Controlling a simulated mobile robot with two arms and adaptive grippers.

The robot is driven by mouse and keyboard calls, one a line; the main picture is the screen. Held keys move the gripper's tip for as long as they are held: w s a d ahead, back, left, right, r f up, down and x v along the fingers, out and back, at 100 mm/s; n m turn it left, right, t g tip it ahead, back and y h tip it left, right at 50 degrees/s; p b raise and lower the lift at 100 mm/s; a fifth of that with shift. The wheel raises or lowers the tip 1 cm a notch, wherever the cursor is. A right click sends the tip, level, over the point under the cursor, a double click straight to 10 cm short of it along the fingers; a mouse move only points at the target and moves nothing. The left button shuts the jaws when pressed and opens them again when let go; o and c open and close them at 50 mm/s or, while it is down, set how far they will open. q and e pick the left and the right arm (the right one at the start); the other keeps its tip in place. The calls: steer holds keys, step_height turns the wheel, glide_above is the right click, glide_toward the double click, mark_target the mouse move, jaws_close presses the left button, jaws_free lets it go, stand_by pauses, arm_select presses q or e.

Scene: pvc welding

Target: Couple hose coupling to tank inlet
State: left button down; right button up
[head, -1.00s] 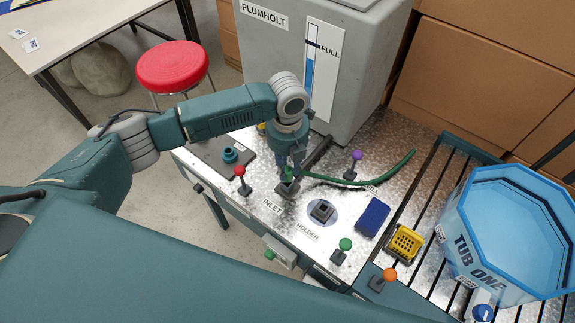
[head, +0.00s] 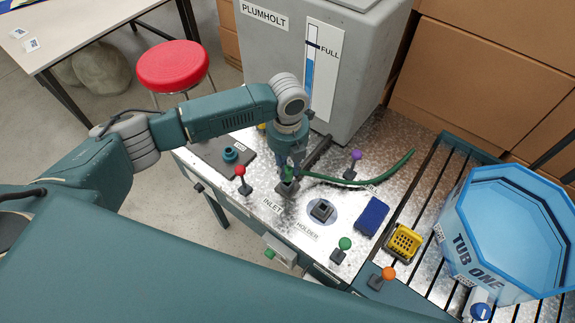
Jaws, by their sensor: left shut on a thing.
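My left gripper (head: 289,168) is shut on the green hose coupling (head: 287,174), directly above the tank inlet (head: 288,187). The inlet is a small dark grey square socket beside the INLET label. The coupling's lower end is at the socket's mouth; I cannot tell whether it is inside or just above it. The green hose (head: 400,165) runs from the coupling to the right across the metal top. The fingers hide much of the coupling. The holder (head: 322,210), a square socket on a pale round patch, is empty. My right gripper is not in view.
Levers with red (head: 240,171), purple (head: 356,155), green (head: 345,243) and orange (head: 388,273) knobs stand around the sockets. A blue sponge (head: 371,216) and yellow basket (head: 403,244) lie to the right. The grey tank (head: 350,85) stands behind; a blue tub (head: 505,240) is far right.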

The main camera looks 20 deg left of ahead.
mark_target(288, 169)
arm_select(q)
steer(key=shift+f+b, duration=0.7)
steer(key=shift+f, duration=0.85)
steer(key=c, duration=1.4)
jaws_free()
steer(key=shift+o, duration=0.2)
steer(key=shift+r, duration=0.1)
step_height(288, 169, up, 12)
steer(key=shift+f, duration=0.1)
steer(key=shift+f, duration=0.1)
